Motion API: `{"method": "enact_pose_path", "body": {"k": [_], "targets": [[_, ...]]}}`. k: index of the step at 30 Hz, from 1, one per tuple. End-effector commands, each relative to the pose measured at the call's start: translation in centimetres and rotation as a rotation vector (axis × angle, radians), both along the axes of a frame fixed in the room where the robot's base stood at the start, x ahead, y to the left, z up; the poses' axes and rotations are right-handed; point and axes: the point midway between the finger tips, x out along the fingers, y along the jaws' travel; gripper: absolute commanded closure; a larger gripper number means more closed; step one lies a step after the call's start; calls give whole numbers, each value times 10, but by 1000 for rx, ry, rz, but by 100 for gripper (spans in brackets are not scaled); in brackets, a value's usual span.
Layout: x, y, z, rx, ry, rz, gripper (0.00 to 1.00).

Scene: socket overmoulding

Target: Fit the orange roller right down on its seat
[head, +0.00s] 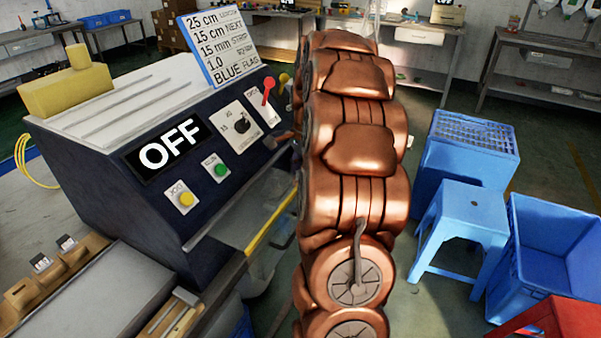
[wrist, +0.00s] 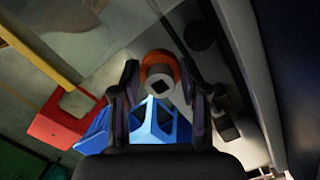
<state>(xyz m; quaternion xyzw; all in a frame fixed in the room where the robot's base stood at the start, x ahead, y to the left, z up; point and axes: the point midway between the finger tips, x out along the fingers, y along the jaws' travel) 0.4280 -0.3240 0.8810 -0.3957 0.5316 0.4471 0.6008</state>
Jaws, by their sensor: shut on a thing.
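The orange roller (wrist: 157,57) shows in the wrist view between the two fingers of my gripper (wrist: 159,78). Its pale end face, with a dark square hole, faces the camera. My gripper is shut on the roller, one finger on each side, and holds it clear of the floor seen beyond. I cannot make out the seat for the roller in either view.
The dark machine (head: 150,150) with an OFF display stands left of my arm, with a yellow bar (head: 270,220) at its front. A dark round part (wrist: 198,34) lies beyond the roller. A blue stool (head: 465,215) and blue crate (head: 545,255) stand on the right.

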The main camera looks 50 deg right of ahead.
Motion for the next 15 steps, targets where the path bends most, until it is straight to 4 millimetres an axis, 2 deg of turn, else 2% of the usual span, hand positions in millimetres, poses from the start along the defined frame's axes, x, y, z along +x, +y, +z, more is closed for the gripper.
{"method": "enact_pose_path", "body": {"k": [15], "targets": [[0, 0, -11, 1, 1, 0, 91]]}}
